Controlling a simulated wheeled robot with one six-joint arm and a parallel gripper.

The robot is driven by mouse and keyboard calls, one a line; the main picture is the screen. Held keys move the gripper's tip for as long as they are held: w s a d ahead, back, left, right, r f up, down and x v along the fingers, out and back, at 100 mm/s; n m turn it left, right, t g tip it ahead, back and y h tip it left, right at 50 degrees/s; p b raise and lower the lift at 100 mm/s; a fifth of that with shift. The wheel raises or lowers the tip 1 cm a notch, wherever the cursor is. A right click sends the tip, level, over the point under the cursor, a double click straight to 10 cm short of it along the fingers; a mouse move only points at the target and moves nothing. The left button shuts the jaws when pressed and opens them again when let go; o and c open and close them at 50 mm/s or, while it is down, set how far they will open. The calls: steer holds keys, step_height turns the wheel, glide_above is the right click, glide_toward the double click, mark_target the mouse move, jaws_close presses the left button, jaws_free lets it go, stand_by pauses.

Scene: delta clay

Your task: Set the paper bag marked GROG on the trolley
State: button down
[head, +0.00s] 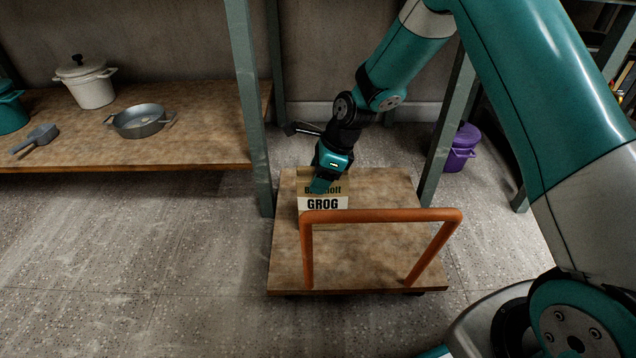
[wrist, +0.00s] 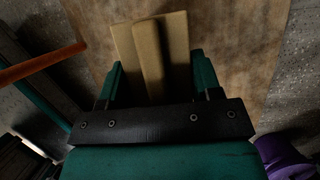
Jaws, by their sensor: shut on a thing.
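The paper bag marked GROG (head: 323,204) is tan with a pale label. It is upright at the trolley's left side, and its base is partly hidden behind the orange handle. The trolley (head: 385,245) has a flat wooden deck and an orange tube handle (head: 385,215) at its near side. My gripper (head: 327,184) is above the bag and shut on its top. In the wrist view the bag (wrist: 152,50) is between the two teal fingers (wrist: 158,78), over the wooden deck (wrist: 225,45). I cannot tell whether the bag's base touches the deck.
A wooden shelf (head: 190,140) at the left holds a white pot (head: 88,85), a grey pan (head: 140,120) and a scoop (head: 38,138). A green shelf post (head: 250,110) stands close left of the trolley. A purple pot (head: 460,148) is behind right. Floor at front left is clear.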

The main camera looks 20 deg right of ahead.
steer(key=shift+w, duration=0.1)
steer(key=shift+c, duration=1.5)
jaws_free()
steer(key=shift+f, duration=0.15)
